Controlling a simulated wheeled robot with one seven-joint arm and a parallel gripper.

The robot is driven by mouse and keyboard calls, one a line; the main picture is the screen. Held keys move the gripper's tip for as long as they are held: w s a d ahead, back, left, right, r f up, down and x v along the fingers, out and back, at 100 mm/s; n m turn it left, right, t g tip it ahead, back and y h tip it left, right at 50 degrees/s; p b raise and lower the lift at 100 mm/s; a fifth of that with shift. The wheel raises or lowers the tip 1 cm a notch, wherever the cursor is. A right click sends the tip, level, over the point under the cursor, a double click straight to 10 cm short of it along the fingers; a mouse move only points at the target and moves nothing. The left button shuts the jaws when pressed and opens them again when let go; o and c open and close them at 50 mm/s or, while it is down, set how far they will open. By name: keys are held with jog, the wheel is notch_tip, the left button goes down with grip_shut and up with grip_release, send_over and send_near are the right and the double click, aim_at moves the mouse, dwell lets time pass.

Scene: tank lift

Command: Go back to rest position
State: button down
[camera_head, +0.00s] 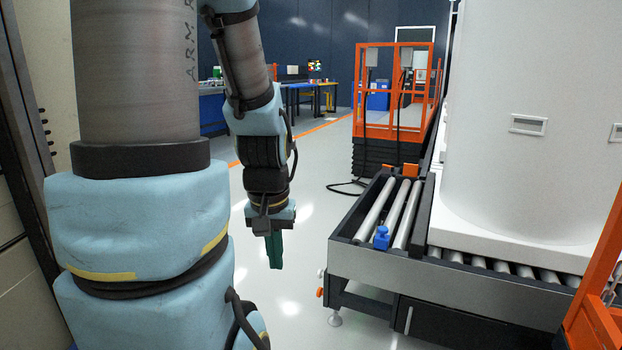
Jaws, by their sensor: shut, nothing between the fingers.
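My gripper (274,250) hangs from my blue-padded arm left of the middle of the view. Its green fingers point down and are shut with nothing held. It is over the open floor, to the left of the roller conveyor (470,268) and apart from it in the picture. My arm's large lower links fill the left side and hide what is behind them.
A small blue block (381,238) sits on the conveyor's left end. A large white tank (535,110) stands on the rollers at right. An orange-railed lift (394,133) is behind. An orange frame (597,320) cuts the lower right corner. Grey floor (308,200) lies clear between.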

notch_tip(320, 180, up, 19)
jog(key=p, duration=1.6)
jog(key=shift+f, duration=0.15)
